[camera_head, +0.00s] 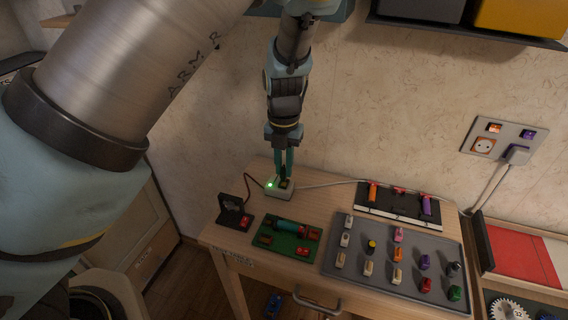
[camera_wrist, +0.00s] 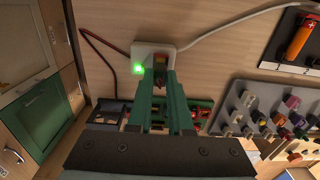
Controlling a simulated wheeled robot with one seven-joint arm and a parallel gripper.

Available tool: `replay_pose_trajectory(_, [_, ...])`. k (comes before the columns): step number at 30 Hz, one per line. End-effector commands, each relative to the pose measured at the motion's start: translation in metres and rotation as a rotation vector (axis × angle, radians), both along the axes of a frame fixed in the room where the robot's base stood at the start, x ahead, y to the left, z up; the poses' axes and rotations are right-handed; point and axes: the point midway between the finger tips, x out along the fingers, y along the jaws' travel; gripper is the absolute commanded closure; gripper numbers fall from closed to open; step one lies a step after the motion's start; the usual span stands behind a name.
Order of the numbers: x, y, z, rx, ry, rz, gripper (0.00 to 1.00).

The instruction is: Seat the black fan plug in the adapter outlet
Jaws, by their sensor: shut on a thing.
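The white adapter (camera_head: 281,191) sits on the back of the wooden table with its green light lit. It also shows in the wrist view (camera_wrist: 142,50). My gripper (camera_head: 284,172) points down over the adapter, shut on the small dark plug (camera_head: 284,180), at the adapter's outlet. In the wrist view my gripper's green fingers (camera_wrist: 159,78) hide most of the plug. I cannot tell whether the plug is fully seated. The small black fan (camera_head: 232,206) stands left of the adapter, and a dark red cable (camera_head: 247,182) runs from it toward the adapter.
A green board with a cylinder (camera_head: 287,238) lies in front of the adapter. A grey tray of several coloured pegs (camera_head: 352,268) and a black holder (camera_head: 398,206) lie to the right. A white cord (camera_head: 325,184) runs right. A wall socket panel (camera_head: 498,138) hangs at right.

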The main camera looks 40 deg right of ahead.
Motion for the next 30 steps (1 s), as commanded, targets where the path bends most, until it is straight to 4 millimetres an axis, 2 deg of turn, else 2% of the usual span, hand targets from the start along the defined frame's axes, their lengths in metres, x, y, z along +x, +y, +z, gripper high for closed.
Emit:
replay_pose_trajectory(16, [0.0,0.0,-0.001,0.0,0.0,-0.001,1.0])
replay_pose_trajectory(30, [0.0,0.0,-0.011,-0.001,-0.001,-0.001,1.0])
